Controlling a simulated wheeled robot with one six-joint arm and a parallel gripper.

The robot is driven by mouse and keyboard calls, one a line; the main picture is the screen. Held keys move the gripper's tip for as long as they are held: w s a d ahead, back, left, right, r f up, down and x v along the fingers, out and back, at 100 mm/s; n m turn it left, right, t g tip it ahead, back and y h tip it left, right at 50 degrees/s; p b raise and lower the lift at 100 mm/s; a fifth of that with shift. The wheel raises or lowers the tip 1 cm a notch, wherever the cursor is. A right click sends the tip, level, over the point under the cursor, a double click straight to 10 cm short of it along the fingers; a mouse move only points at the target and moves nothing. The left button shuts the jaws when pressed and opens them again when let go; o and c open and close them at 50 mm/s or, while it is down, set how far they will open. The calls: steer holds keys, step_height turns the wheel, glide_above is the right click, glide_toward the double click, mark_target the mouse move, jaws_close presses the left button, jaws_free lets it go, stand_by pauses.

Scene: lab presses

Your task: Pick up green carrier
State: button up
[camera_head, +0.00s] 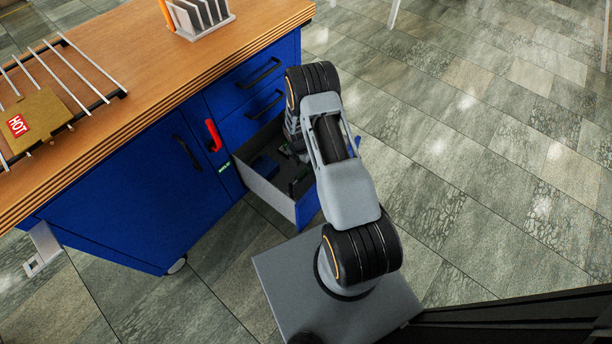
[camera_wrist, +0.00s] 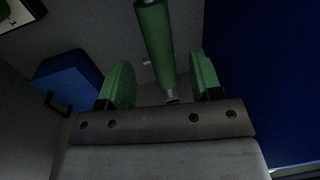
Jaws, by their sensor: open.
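In the wrist view, a green cylinder (camera_wrist: 153,38) with a metal end, which looks like the green carrier, runs down from the top edge between the two green-padded fingers of my gripper (camera_wrist: 161,78). The fingers are apart, with a gap showing on each side of the cylinder, so it is not clamped. The cylinder's far end is cut off by the top of the view. In the head view, my arm reaches down into an open drawer (camera_head: 263,187) of the blue cabinet and mostly hides the gripper and the carrier.
A blue block (camera_wrist: 68,80) with a black handle lies left of my gripper in the drawer. A blue wall (camera_wrist: 262,75) stands close on the right. Above the drawer, the wooden worktop (camera_head: 160,60) holds a rack with a HOT sign (camera_head: 18,125) and a grey slotted holder (camera_head: 200,18).

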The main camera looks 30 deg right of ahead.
mark_target(305, 171)
steer(key=shift+s+d+f+b, duration=0.15)
steer(key=shift+f+b, duration=0.25)
steer(key=shift+f, duration=0.55)
steer(key=shift+s+a+f+b, duration=0.1)
steer(key=shift+s+f+b, duration=0.25)
steer(key=shift+f, duration=0.65)
steer(key=shift+s+d+f+b, duration=0.15)
steer(key=shift+f+b, duration=0.25)
steer(key=shift+f, duration=0.55)
steer(key=shift+a, duration=0.1)
steer(key=shift+r, duration=0.1)
jaws_close()
